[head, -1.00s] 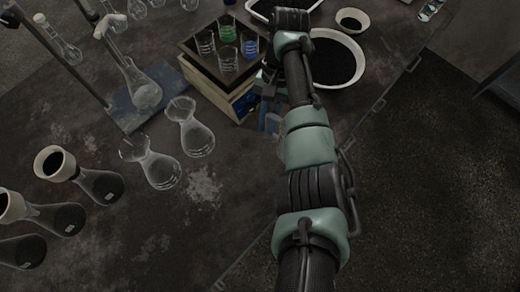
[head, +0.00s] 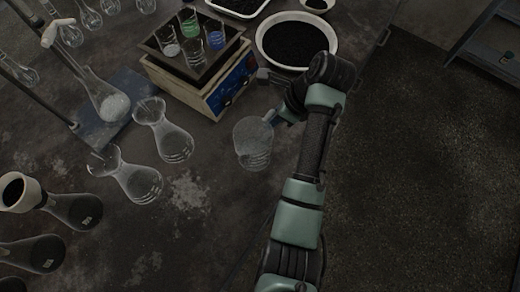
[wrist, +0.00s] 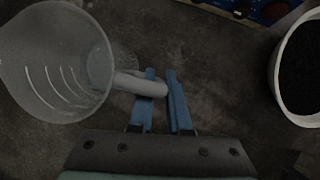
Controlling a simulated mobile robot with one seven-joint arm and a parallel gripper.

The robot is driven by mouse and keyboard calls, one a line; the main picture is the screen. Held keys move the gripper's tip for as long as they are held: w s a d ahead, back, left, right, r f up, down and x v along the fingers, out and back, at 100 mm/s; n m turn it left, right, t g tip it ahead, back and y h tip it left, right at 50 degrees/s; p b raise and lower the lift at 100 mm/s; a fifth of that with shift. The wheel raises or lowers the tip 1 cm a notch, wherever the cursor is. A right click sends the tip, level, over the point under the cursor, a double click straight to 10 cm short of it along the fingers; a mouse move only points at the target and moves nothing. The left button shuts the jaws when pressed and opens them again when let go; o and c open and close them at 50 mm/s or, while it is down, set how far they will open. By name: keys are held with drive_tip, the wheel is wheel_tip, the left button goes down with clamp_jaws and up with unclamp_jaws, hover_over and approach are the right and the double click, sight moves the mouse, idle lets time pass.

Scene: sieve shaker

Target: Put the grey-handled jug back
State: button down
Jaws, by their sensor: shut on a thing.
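The clear jug (head: 253,145) with measuring lines is just in front of the shaker box, to the left of my arm. Its grey handle (wrist: 142,84) points right towards my gripper in the wrist view, where the jug's wide open mouth (wrist: 50,55) fills the upper left. My gripper (head: 270,116) has its blue fingers shut on the handle, one finger on each side, also in the wrist view (wrist: 162,88). I cannot tell whether the jug's base touches the table.
The shaker box (head: 195,85) with a blue panel carries several small glasses. A white bowl of black grains (head: 262,40) stands behind my gripper. Conical flasks (head: 165,130) stand to the left. Bare table lies in front of the jug; the table edge is at right.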

wheel_tip(320, 180, down, 9)
drive_tip(key=shift+r, duration=0.1)
idle(0.3)
drive_tip(key=c, duration=0.9)
unclamp_jaws()
drive_tip(key=v, duration=1.2)
drive_tip(key=shift+r, duration=0.1)
